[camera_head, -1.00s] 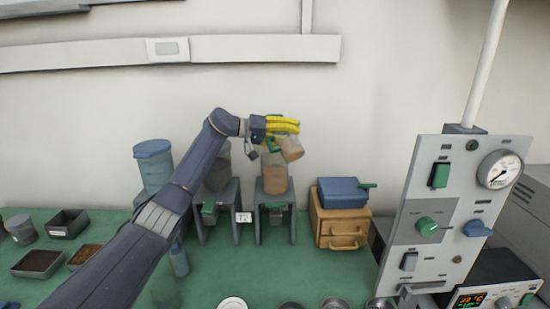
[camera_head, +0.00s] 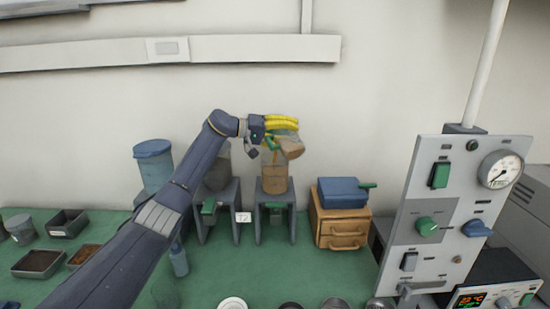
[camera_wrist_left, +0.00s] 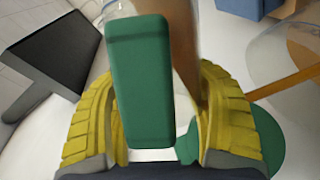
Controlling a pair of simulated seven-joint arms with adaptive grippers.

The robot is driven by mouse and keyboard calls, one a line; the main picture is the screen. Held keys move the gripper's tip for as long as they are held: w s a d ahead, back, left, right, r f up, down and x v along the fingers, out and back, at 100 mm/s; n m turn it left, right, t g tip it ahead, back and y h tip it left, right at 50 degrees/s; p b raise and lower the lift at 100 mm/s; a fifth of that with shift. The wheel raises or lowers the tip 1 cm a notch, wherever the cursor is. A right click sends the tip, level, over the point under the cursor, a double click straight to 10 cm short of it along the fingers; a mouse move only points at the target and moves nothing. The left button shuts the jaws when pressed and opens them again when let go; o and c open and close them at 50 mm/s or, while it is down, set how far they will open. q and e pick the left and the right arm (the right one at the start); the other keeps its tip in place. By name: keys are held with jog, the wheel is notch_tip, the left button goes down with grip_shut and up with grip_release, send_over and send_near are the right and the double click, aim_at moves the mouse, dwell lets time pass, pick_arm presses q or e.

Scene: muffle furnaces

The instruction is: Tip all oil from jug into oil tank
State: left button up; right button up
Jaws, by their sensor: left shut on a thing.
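My left gripper (camera_head: 281,124) has yellow fingers and is shut on the green handle of the jug. The jug (camera_head: 292,146) is clear with brown oil in it and is tilted over the oil tank. The oil tank (camera_head: 275,180) is a clear cylinder on a dark stand, holding brown oil. In the left wrist view the green handle (camera_wrist_left: 140,80) sits between the yellow fingers (camera_wrist_left: 158,120). A brown stream or body of oil shows just beside the handle. My right gripper is not in view.
A second tank (camera_head: 218,175) with dark contents stands on a stand to the left. A blue-lidded container (camera_head: 153,165) is further left. A wooden drawer box with a blue case (camera_head: 342,192) stands right, near the control panel (camera_head: 445,215).

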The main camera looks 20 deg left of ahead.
pick_arm(q)
jog(key=shift+w+a+r+n+h, duration=0.15)
jog(key=shift+r+n+h, duration=0.15)
jog(key=shift+n, duration=0.4)
dwell(0.7)
jog(key=shift+r, duration=0.15)
dwell(0.5)
jog(key=shift+w+a+n, duration=0.1)
jog(key=shift+n, duration=0.3)
jog(key=shift+w+r+n+h, duration=0.15)
jog(key=shift+n+h, duration=0.25)
jog(key=shift+n, duration=0.2)
dwell(0.8)
jog(key=shift+a, duration=0.15)
dwell(0.3)
jog(key=shift+s+a, duration=0.35)
jog(key=shift+w+d, duration=0.8)
jog(key=shift+s+a, duration=0.1)
